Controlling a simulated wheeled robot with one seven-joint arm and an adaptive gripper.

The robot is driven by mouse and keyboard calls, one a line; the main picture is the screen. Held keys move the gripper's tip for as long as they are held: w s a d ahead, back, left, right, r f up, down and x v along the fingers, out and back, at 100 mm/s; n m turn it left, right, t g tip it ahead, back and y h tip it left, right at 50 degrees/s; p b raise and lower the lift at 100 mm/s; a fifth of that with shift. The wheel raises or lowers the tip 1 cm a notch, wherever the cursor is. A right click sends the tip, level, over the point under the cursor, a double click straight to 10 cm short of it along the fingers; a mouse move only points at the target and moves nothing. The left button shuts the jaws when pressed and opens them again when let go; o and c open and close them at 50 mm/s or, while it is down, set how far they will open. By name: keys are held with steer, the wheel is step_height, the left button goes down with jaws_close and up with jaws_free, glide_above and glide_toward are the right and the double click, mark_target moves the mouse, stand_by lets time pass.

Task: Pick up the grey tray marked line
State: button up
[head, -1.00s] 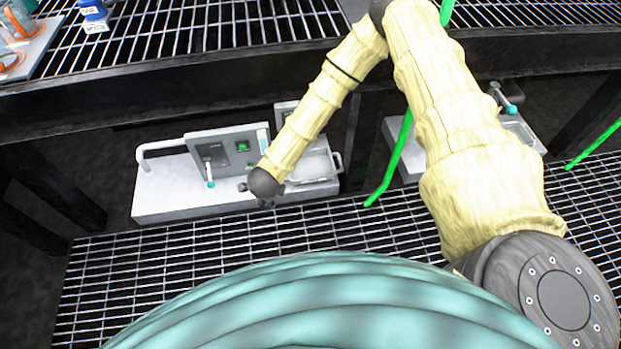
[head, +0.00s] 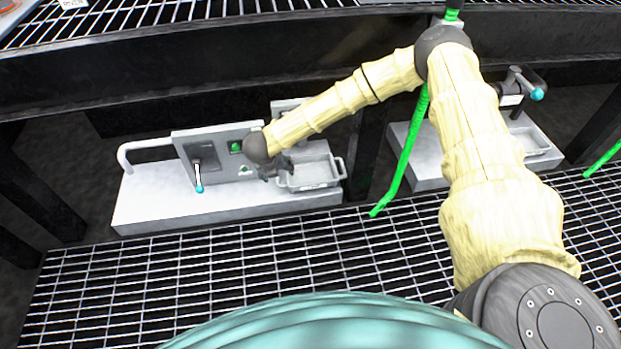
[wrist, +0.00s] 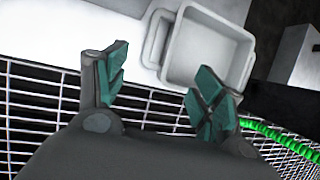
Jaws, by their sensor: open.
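The grey tray (head: 315,172) sits on the white bench below the dark beam, beside the upright panel, with a handle at its right end. In the wrist view the empty-looking tray (wrist: 213,47) lies just beyond my gripper (wrist: 160,88), with a handle at its left end and another at its right. My gripper is open, with teal finger pads spread apart and nothing between them. In the head view my gripper (head: 277,168) is at the tray's left end, partly hidden by my wrist. I cannot read any marking on the tray.
The white bench (head: 150,205) carries a panel (head: 222,150) with a teal-tipped lever (head: 198,178) and a curved pipe on the left. A green hose (head: 400,165) hangs right of the tray. Metal grating (head: 200,270) lies in front. A second bench (head: 425,165) stands to the right.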

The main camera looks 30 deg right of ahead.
steer(key=b, duration=0.2)
glide_above(283, 189)
steer(key=f, duration=0.3)
steer(key=s+a+f, duration=0.1)
steer(key=shift+f, duration=0.15)
steer(key=f+b, duration=0.3)
steer(key=shift+w+d+f, duration=0.2)
steer(key=shift+d+f, duration=0.05)
steer(key=shift+b+x, duration=0.45)
steer(key=shift+x, duration=0.4)
steer(key=shift+w, duration=0.15)
steer(key=shift+r, duration=0.1)
steer(key=c, duration=1.4)
steer(key=shift+r, duration=0.1)
